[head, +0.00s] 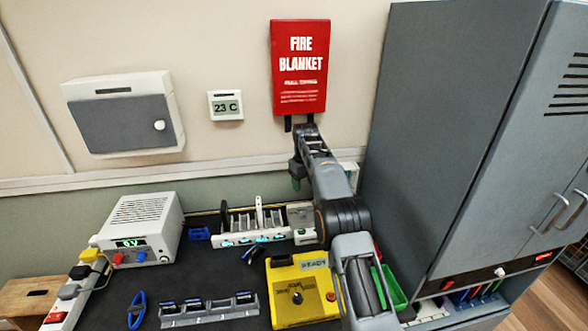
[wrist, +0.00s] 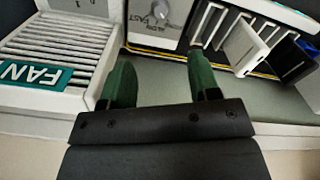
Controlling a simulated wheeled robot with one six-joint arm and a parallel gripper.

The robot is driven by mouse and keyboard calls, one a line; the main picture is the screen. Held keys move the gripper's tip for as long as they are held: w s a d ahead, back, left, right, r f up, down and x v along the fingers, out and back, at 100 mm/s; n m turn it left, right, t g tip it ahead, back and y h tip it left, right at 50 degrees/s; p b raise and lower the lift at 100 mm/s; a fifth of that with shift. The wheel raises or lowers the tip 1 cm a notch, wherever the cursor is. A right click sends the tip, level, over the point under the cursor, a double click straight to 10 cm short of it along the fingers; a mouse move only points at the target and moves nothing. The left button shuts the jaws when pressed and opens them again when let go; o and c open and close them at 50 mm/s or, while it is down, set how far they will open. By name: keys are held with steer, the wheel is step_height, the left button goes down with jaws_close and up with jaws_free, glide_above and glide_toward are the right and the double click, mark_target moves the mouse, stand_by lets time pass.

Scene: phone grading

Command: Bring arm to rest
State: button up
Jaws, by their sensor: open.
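My arm (head: 341,214) reaches from the lower right of the head view up over the back of the bench. My gripper (head: 296,184) hangs at its far end, in front of the wall and below the fire blanket box. In the wrist view my gripper (wrist: 161,82) is open, its two green fingers apart with nothing between them. Beyond the fingers are a box with a dial (wrist: 159,12) and a slotted rack (wrist: 205,22) holding upright slabs. No contact between the fingers and these shows.
A white vented unit marked FAN (wrist: 60,45) stands left of the fingers. On the dark bench (head: 205,275) are a power supply (head: 138,228), a yellow box (head: 300,290) and a green bin (head: 393,288). A tall grey cabinet (head: 450,120) stands right of my arm.

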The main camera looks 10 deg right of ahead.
step_height(320, 180, down, 5)
steer(key=s+m, duration=0.2)
steer(key=s, duration=0.1)
steer(key=s+r+m+t, duration=0.1)
steer(key=s+r, duration=0.1)
steer(key=s, duration=0.9)
steer(key=s+r+t, duration=0.1)
steer(key=s+r, duration=0.2)
steer(key=s, duration=0.9)
steer(key=s+r+m+t, duration=0.1)
steer(key=s+r, duration=0.2)
steer(key=s, duration=0.8)
steer(key=shift+s+r+m+t, duration=0.25)
steer(key=shift+s+m+t, duration=0.05)
steer(key=shift+s, duration=0.05)
steer(key=shift+a+r, duration=0.15)
steer(key=shift+r, duration=0.2)
steer(key=shift+c, duration=0.4)
